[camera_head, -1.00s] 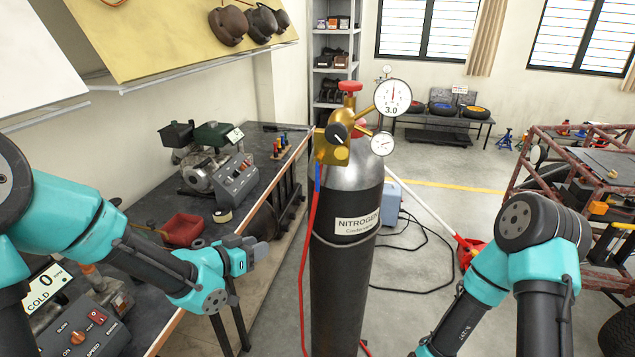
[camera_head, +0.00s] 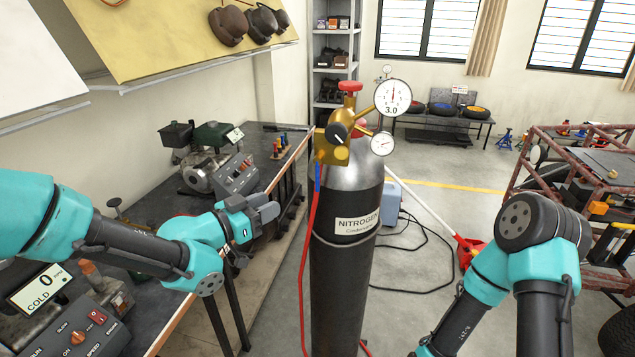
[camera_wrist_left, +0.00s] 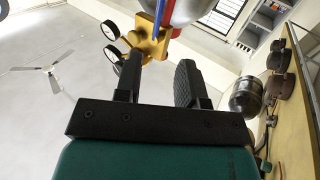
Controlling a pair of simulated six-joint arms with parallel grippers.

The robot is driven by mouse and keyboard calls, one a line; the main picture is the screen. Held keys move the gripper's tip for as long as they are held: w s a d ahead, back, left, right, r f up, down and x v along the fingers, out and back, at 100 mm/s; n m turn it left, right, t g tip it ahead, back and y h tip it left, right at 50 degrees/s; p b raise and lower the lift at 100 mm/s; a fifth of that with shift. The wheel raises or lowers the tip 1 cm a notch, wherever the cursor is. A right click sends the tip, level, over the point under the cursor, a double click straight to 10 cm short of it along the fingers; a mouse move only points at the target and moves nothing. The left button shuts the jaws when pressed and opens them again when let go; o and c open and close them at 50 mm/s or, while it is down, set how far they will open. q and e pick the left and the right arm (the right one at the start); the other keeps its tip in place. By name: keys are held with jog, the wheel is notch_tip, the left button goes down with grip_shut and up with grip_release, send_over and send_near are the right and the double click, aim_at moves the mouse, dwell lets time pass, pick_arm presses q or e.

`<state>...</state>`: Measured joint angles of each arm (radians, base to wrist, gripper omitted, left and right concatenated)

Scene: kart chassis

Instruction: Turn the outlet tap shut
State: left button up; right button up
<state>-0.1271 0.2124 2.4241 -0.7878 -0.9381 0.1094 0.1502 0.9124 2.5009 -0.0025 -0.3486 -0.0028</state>
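A black nitrogen cylinder (camera_head: 345,265) with a silver shoulder stands upright at the centre. On its top is a brass regulator (camera_head: 333,153) with a black knob (camera_head: 336,134) and two round gauges. A small brass lever on its left side, above the blue hose end (camera_head: 317,178), looks like the outlet tap (camera_head: 318,140). My left gripper (camera_head: 264,211) is left of and below the regulator, apart from it. In the left wrist view its two fingers (camera_wrist_left: 158,82) are apart with nothing between them, and the brass regulator (camera_wrist_left: 152,40) shows beyond. My right gripper is out of view.
A red hose (camera_head: 309,240) hangs down the cylinder's left side. A red knob (camera_head: 350,87) tops the regulator. The workbench (camera_head: 185,214) with machines is at left, and a kart frame (camera_head: 560,140) stands at right.

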aim_at(318, 182)
pick_arm(q)
jog(key=x, duration=1.5)
jog(key=shift+w+d, duration=0.15)
jog(key=shift+d, duration=0.05)
grip_shut()
